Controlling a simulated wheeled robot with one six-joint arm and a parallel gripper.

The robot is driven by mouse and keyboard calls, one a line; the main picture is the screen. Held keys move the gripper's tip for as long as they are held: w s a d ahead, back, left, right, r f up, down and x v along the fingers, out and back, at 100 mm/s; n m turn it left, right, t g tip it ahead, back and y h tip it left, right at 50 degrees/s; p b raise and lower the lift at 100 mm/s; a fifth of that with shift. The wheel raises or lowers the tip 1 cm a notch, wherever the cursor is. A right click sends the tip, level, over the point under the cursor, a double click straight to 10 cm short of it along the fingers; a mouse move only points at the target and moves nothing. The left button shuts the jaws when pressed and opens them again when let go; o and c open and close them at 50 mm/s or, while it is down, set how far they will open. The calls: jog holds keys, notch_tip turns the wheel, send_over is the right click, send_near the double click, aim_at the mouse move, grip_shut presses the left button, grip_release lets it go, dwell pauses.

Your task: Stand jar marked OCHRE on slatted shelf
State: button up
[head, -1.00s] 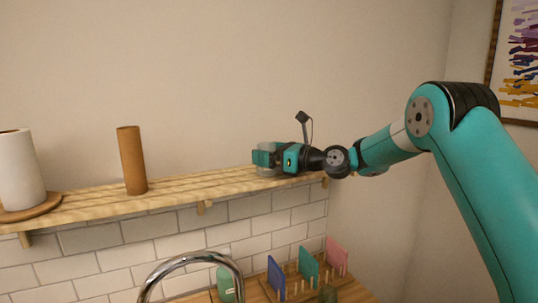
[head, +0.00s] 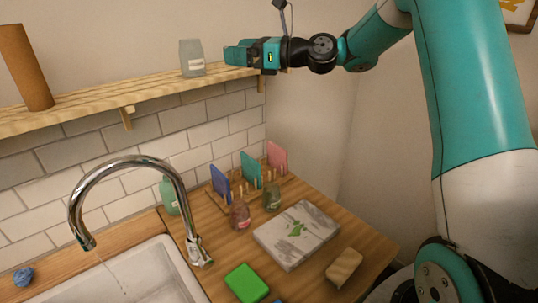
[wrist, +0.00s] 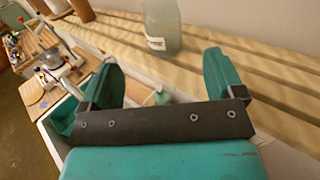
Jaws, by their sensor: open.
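A pale grey, see-through jar (head: 192,58) with a white label stands upright on the slatted shelf (head: 85,103), towards its right end. The label's writing is too small to read. In the wrist view the jar (wrist: 162,28) stands on the slats beyond the fingertips, its top cut off by the frame. My gripper (head: 232,55) is just right of the jar, level with it and apart from it. In the wrist view my gripper (wrist: 160,70) has its two teal fingers spread, with nothing between them.
A brown cardboard tube (head: 27,68) stands on the shelf at left. On the counter below are a reddish jar (head: 240,215), a green jar (head: 272,198), a peg rack with coloured boards, a grey-white slab (head: 297,235), a green sponge (head: 246,284) and a tap (head: 130,163).

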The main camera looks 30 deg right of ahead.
jog(key=s+a+f+n+g+h, duration=0.35)
jog(key=s+a+n+g, duration=0.35)
jog(key=s+a+n, duration=0.7)
jog(key=s+d+f+n+g+h, duration=0.1)
jog(key=s+f+n+g+h, duration=0.1)
jog(key=s+n, duration=0.7)
jog(key=s+d+f+n+g+h, duration=0.2)
jog(key=s+f+n+h, duration=0.2)
jog(key=s+n, duration=0.6)
jog(key=s+f, duration=0.2)
jog(key=s, duration=0.2)
jog(key=shift+f+g, duration=0.25)
jog(key=shift+g, duration=0.05)
